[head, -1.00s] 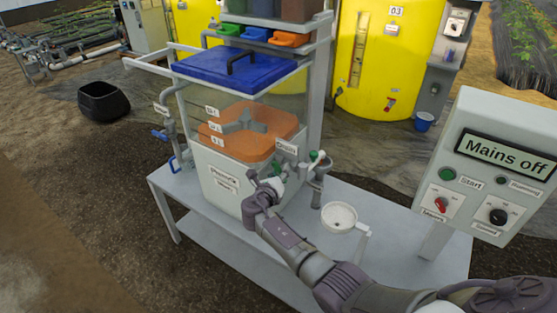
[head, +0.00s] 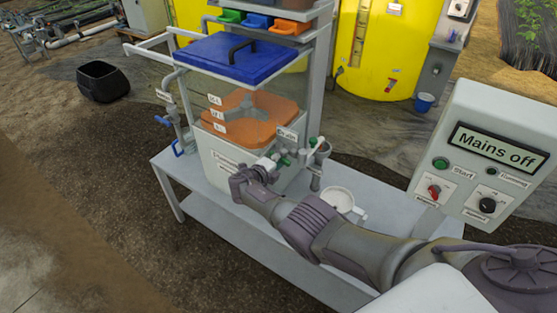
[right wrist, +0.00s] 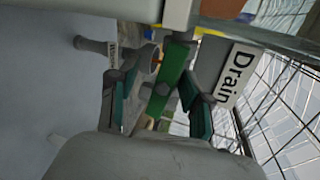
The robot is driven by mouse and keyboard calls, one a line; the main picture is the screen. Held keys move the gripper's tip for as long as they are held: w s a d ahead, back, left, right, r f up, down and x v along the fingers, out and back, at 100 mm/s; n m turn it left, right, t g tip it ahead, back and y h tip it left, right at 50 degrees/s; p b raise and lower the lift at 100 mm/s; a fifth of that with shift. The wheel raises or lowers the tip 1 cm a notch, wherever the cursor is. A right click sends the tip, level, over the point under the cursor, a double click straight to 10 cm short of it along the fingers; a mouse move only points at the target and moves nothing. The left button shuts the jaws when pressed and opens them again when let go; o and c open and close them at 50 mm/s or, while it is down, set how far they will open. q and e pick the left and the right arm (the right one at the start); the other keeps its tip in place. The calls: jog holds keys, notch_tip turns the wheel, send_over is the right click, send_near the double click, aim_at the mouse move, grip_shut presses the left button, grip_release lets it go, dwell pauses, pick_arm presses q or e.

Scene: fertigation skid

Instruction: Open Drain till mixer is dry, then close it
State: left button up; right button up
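My right gripper (head: 284,158) is at this side, close to the valve. In the right wrist view, my right gripper (right wrist: 158,100) has its fingers apart, with the green handle (right wrist: 174,66) in line with the gap; contact cannot be told. The Drain label (right wrist: 236,75) is close by. My left gripper is not visible.
The control box (head: 492,150) at right reads "Mains off". Yellow tanks (head: 385,50) stand behind. A black tub (head: 103,82) is on the ground at left.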

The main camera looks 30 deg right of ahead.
jog(key=shift+r, duration=0.1)
jog(key=shift+r, duration=0.1)
jog(key=s+a+p, duration=0.3)
jog(key=a, duration=0.3)
jog(key=shift+s, duration=0.2)
dwell(0.3)
jog(key=shift+d, duration=0.1)
